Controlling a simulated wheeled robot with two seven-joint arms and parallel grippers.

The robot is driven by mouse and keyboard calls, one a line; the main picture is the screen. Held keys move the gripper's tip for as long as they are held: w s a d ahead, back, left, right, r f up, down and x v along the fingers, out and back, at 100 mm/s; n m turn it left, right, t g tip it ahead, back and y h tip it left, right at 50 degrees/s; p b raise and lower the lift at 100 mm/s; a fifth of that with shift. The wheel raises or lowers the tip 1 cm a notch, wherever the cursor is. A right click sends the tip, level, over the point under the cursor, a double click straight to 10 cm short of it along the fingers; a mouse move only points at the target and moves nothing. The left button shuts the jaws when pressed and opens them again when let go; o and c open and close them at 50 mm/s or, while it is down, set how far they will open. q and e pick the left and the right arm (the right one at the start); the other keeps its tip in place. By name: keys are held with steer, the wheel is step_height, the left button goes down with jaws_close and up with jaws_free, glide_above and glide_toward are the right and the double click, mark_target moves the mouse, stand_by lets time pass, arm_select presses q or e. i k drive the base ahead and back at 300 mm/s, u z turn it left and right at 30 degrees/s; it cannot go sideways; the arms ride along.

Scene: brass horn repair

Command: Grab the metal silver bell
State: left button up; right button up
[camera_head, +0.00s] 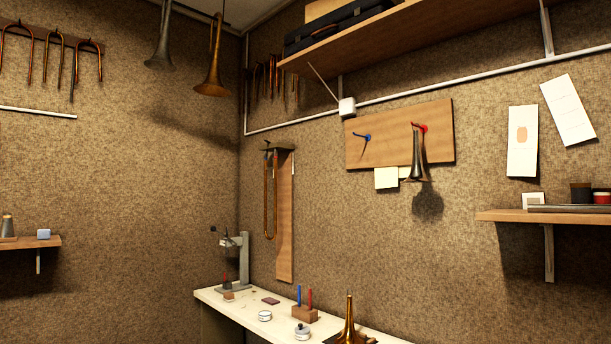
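A silver metal bell (415,170) hangs flared end down from a red hook (419,127) on a wooden board (385,146) on the right wall. Its shadow falls on the wall just below it. Another bell of dull grey metal (160,52) hangs near the ceiling at the upper left, beside a brass bell (212,80). Neither of my grippers is in view.
A workbench (212,294) at the bottom centre holds an upright brass bell (348,325), a block with red and blue tools (304,313), small tins and a grey stand (239,262). A shelf (560,216) juts out at the right. A high shelf (420,35) overhangs the board.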

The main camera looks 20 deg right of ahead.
mark_target(418, 174)
steer(key=u, duration=0.25)
steer(key=i, duration=1.95)
steer(key=z, duration=0.35)
